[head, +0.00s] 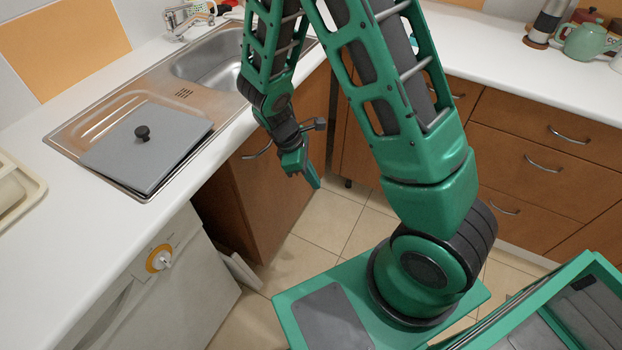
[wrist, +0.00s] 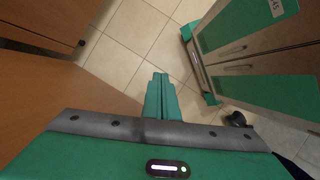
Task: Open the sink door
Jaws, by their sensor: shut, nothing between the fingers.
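The sink cabinet's brown wooden door (head: 272,205) shows below the counter in the head view, with a curved metal handle (head: 258,153) near its top. It looks shut, but my arm covers part of it and I cannot tell if there is a small gap. My gripper (head: 313,180) hangs in front of the door, to the right of the handle and a little lower, apart from it. Its green fingers are shut and empty, and they also show in the wrist view (wrist: 160,82), over the floor. A brown wooden panel (wrist: 55,105) fills the wrist view's left side.
The steel sink (head: 215,60) has a grey board (head: 150,160) with a black knob on it. A white dishwasher (head: 170,295) stands left of the door. Drawers (head: 530,150) line the right. Tiled floor (head: 325,225) lies clear between the cabinets and my base.

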